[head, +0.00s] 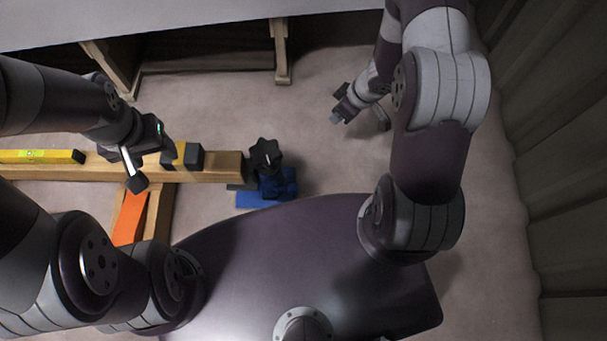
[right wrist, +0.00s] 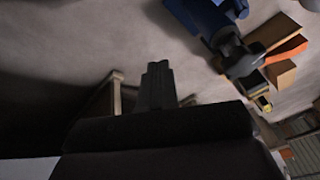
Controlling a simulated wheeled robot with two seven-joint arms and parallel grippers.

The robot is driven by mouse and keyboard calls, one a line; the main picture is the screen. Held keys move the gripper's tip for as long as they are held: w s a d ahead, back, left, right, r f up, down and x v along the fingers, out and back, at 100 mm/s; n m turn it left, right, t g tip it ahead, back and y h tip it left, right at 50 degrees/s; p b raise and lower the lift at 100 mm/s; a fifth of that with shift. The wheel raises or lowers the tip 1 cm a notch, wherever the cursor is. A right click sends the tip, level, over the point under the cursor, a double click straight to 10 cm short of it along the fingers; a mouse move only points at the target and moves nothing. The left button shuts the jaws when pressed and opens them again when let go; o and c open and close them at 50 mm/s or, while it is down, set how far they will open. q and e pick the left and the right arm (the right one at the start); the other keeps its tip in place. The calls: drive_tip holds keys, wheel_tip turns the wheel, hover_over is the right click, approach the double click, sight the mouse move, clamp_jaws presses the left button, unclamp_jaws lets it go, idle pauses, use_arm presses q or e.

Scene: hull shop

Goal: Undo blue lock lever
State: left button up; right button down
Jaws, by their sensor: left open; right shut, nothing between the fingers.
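A blue fixture (head: 255,200) with a black star-shaped knob (head: 265,154) stands on the floor at the right end of a wooden beam (head: 220,167). I cannot make out a separate lever on it. In the right wrist view the blue fixture (right wrist: 198,17) is at the top right, with its dark knob (right wrist: 240,58) beside it. My left gripper (head: 152,168) is open over the beam, left of the fixture and apart from it. My right gripper (head: 338,115) is shut and empty, up and right of the fixture. It also shows in the right wrist view (right wrist: 157,85).
A yellow level (head: 40,156) lies along the beam at the left. A black block (head: 194,156) sits on the beam. An orange wedge (head: 130,218) lies by a second timber below. A wooden-legged bench (head: 200,60) stands behind. Floor right of the fixture is clear.

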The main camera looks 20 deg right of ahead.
sight(283, 189)
use_arm(q)
drive_tip(key=shift+f+b, duration=0.3)
drive_tip(key=shift+f, duration=0.45)
use_arm(e)
drive_tip(key=s+a+f+n+g+y, duration=0.1)
drive_tip(key=s+a+f+g+y, duration=0.1)
drive_tip(key=s+f, duration=0.3)
drive_tip(key=shift+s+a+f+y, duration=0.3)
drive_tip(key=shift+a+f+y, duration=0.1)
drive_tip(key=shift+a+f, duration=0.1)
use_arm(q)
wheel_tip(283, 189, down, 10)
drive_tip(key=b, duration=1)
use_arm(e)
drive_tip(key=s+a+f, duration=0.2)
drive_tip(key=a+f, duration=0.6)
drive_tip(key=f, duration=0.1)
drive_tip(key=shift+s+a, duration=0.25)
drive_tip(key=shift+s, duration=0.1)
use_arm(q)
drive_tip(key=shift+r, duration=0.1)
